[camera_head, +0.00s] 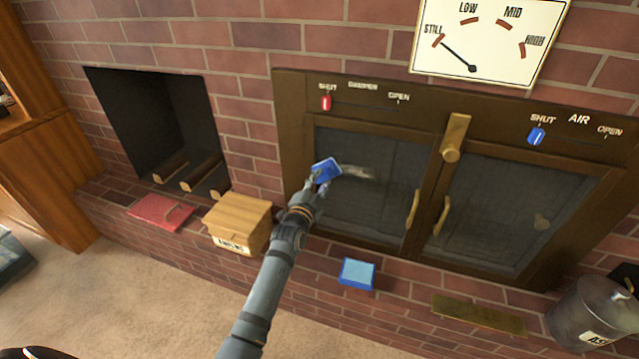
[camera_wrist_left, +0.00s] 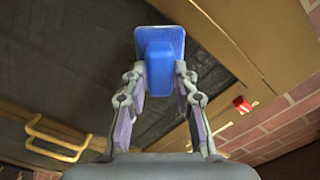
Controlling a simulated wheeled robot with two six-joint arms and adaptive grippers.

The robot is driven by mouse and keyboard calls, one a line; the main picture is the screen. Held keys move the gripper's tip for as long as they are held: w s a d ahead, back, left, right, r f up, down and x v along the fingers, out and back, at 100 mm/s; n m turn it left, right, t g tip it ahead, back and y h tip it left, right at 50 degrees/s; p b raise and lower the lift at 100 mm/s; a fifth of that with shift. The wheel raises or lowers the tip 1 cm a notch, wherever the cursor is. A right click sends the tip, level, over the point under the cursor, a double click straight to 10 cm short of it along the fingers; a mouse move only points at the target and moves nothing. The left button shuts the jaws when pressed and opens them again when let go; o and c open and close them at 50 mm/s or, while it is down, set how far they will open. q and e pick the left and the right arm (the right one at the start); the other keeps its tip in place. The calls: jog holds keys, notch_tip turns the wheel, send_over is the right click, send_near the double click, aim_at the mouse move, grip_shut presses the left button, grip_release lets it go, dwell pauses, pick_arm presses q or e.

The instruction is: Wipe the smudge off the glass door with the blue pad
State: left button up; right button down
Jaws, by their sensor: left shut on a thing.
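The blue pad (camera_head: 325,170) is held in my left gripper (camera_head: 318,184), in front of the upper left part of the left glass door (camera_head: 360,210). In the left wrist view, the pad (camera_wrist_left: 160,45) has a blue grip block between the two fingers (camera_wrist_left: 158,85). I cannot tell whether the pad touches the glass. A pale smudge (camera_head: 357,172) streaks the glass just right of the pad. The pad may cover part of it. Both stove doors look closed. My right gripper is not in view.
The right glass door (camera_head: 510,215) has a small pale mark (camera_head: 541,222). A brass latch (camera_head: 455,138) sits between the doors. On the brick ledge are a wooden box (camera_head: 237,218), a blue box (camera_head: 357,273), a brass plate (camera_head: 478,315) and an ash bucket (camera_head: 590,315).

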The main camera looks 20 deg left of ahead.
aim_at(337, 175)
pick_arm(q)
jog(key=shift+w, duration=0.4)
jog(key=shift+s+d+p, duration=0.15)
jog(key=shift+d+p, duration=0.2)
jog(key=shift+d, duration=1.45)
jog(key=shift+d, duration=0.1)
